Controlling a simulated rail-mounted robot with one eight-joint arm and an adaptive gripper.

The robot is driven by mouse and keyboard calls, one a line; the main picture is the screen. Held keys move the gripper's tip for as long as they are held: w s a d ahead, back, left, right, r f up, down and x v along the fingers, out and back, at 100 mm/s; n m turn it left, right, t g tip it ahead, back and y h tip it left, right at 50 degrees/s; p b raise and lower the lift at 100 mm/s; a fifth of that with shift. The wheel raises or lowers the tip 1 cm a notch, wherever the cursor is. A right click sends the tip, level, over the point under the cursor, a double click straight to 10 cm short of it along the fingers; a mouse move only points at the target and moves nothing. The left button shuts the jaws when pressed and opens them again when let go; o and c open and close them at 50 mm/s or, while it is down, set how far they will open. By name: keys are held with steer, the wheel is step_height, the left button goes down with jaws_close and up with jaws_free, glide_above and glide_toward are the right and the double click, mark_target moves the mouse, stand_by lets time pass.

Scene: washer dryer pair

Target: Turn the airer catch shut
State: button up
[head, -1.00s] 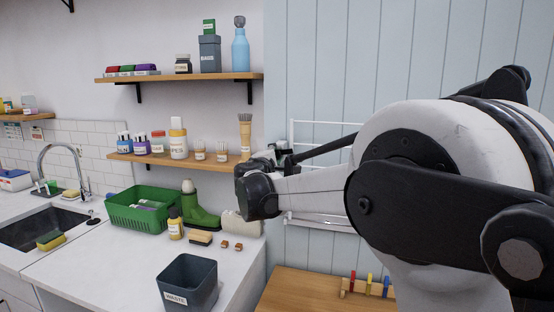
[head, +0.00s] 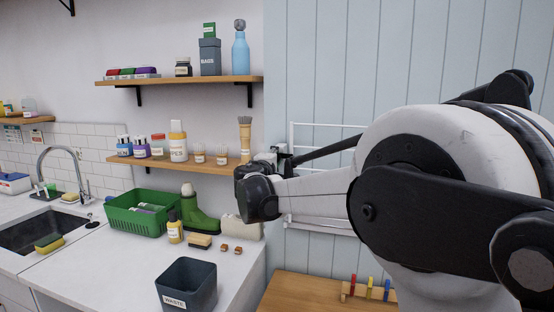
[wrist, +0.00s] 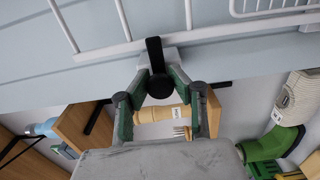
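The airer catch (wrist: 155,55) is a black lever with a round dark knob on a pale mount under the airer. In the wrist view it points toward the top of the picture. My gripper (wrist: 160,78) has its green-padded fingers on either side of the catch knob, apart from each other. Small gaps seem to remain beside the knob, though contact is hard to judge. The white wire airer (wrist: 190,42) fills the top of the wrist view. In the head view the airer (head: 318,127) stands against the blue panelled wall, partly hidden by my arm, and the catch is not clear.
Wooden shelves (head: 180,78) with bottles and a brush (head: 245,138) are left of my gripper. A wooden surface with coloured pegs (head: 369,287) is lower right.

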steer(key=o, duration=0.5)
steer(key=v, duration=1.2)
steer(key=s+d+f+m+g, duration=0.35)
steer(key=s+d, duration=0.45)
steer(key=d, duration=0.4)
steer(key=s+d+f+m+g, duration=0.25)
steer(key=s+d+m, duration=0.25)
steer(key=s+d, duration=0.5)
steer(key=s+d+f+m+g+y, duration=0.1)
steer(key=s+d+f+m, duration=0.1)
steer(key=s+f, duration=0.2)
steer(key=s+d+f+m+g+y, duration=0.1)
steer(key=s+f, duration=0.4)
steer(key=s, duration=0.6)
steer(key=s+d+f+m+g+y, duration=0.2)
steer(key=s+d+f+m, duration=0.1)
steer(key=s, duration=0.4)
steer(key=shift+s+f+m+g, duration=0.3)
steer(key=shift+s+f+m, duration=0.1)
steer(key=shift+f, duration=0.25)
